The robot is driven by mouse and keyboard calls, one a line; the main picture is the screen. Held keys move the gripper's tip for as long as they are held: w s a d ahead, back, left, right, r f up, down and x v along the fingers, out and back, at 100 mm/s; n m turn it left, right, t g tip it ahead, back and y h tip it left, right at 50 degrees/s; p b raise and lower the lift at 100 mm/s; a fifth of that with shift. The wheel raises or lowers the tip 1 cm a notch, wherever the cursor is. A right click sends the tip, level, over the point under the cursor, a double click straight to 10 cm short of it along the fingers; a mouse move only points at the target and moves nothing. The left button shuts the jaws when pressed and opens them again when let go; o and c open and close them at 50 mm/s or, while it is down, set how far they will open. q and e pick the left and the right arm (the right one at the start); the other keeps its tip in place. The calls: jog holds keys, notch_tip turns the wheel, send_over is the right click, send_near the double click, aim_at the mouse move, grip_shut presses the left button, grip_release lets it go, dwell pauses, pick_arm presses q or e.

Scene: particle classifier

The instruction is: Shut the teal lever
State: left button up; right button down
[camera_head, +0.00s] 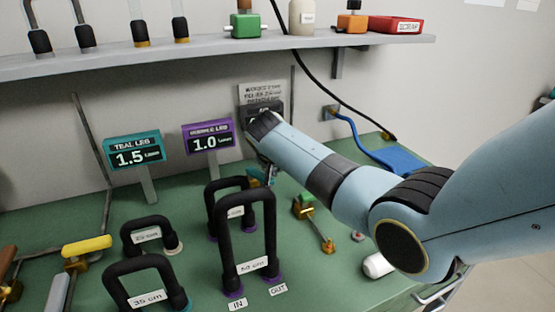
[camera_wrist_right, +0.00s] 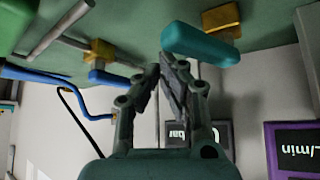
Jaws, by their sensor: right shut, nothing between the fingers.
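The teal lever (camera_wrist_right: 200,44) shows in the right wrist view as a rounded handle beside a brass fitting (camera_wrist_right: 220,20) at the green bench. In the head view only a small teal part of it (camera_head: 262,178) shows, mostly hidden by my right arm. My right gripper (camera_wrist_right: 168,70) is shut and empty, its fingertips close to the left end of the lever. I cannot tell if they touch. In the head view the right gripper (camera_head: 266,172) is partly hidden behind its own wrist. My left gripper is not in view.
Black hose loops (camera_head: 262,235) with length labels stand on the green bench in front. The teal display (camera_head: 134,150) and purple display (camera_head: 208,137) stand behind them. A yellow lever (camera_head: 87,246) is at left. A blue object (camera_head: 397,159) lies at right. A shelf (camera_head: 200,56) runs above.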

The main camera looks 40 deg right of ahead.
aim_at(271, 178)
jog(key=shift+s+a+r+p, duration=0.1)
jog(key=shift+s+a+p, duration=0.35)
jog(key=shift+a, duration=0.35)
jog(key=shift+s+a+p, duration=0.25)
jog(key=shift+a+p, duration=0.15)
jog(key=shift+a, duration=0.6)
jog(key=shift+s+a+f, duration=0.1)
jog(key=shift+a+f, duration=0.15)
jog(key=shift+f, duration=0.05)
jog(key=shift+d, duration=0.4)
jog(key=d, duration=0.3)
jog(key=shift+s+r+p, duration=0.2)
jog(key=shift+s+p, duration=0.1)
jog(key=shift+p, duration=0.05)
jog(key=w+a+r, duration=0.1)
jog(key=a+r, duration=0.4)
jog(key=r, duration=0.3)
jog(key=shift+w+a+b, duration=0.15)
jog(key=shift+w+b, duration=0.05)
jog(key=shift+b, duration=0.1)
